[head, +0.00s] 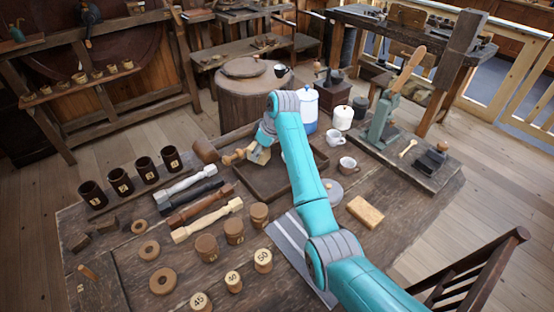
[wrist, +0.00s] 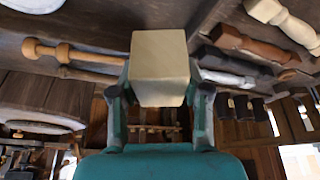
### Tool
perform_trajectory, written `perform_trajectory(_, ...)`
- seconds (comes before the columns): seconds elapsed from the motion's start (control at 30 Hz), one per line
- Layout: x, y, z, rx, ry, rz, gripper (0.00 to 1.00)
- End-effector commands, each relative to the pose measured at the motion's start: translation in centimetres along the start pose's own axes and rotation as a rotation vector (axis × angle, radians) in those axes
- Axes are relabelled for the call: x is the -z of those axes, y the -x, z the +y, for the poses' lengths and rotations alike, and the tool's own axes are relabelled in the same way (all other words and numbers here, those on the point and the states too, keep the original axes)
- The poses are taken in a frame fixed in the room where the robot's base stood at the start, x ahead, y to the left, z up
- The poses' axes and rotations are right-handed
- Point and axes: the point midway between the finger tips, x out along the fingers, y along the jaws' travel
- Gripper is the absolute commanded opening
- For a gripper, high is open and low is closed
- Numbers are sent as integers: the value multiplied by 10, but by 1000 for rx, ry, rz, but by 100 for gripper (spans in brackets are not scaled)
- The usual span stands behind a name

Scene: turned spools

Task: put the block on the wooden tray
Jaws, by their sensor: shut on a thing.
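My gripper (head: 262,146) is shut on a pale cream block (wrist: 160,66). In the wrist view the fingers (wrist: 160,96) press on its two sides. In the head view the block (head: 259,157) shows only partly below the fingers. The dark wooden tray (head: 267,184) lies on the table under my gripper. The block appears over the tray's back left part; I cannot tell whether it touches the tray. My arm hides part of the tray's right side.
A light turned wooden piece (head: 232,158) lies close left of the block. White mugs (head: 335,138) and a tan block (head: 365,212) are right of my arm.

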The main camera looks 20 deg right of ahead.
Motion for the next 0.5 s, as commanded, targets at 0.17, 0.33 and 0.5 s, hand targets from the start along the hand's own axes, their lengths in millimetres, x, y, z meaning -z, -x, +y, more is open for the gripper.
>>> perform_trajectory(0.17, -14, -30, -1, 3, -2, -3, 10)
perform_trajectory(0.33, -21, -49, 0, 1, -1, -1, 10)
perform_trajectory(0.5, -25, -58, -1, 2, 0, -2, 10)
